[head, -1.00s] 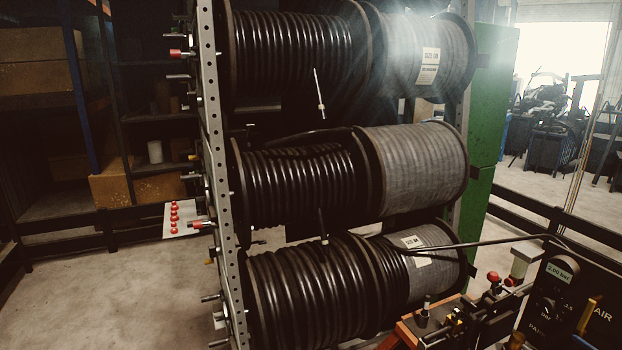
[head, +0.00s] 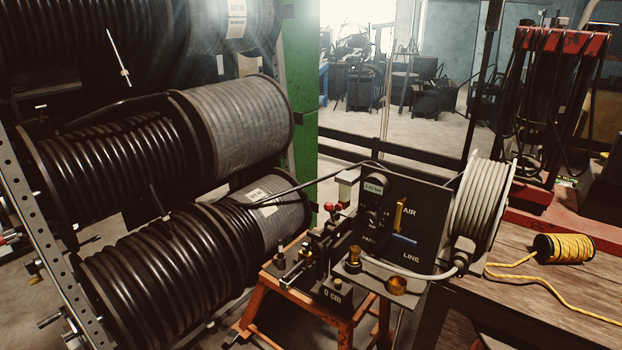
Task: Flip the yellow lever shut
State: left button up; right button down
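Neither of my grippers shows in the view. Nothing is seen touching the lever.
Large black hose reels (head: 180,265) on a rack fill the left. An orange stand (head: 345,325) holds the crimping gear before the panel. A grey hose reel (head: 480,210) stands right of it. A wooden bench (head: 550,280) carries a yellow cord spool (head: 563,247).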

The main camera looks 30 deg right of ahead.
aim_at(400, 203)
jog(key=z, duration=1.5)
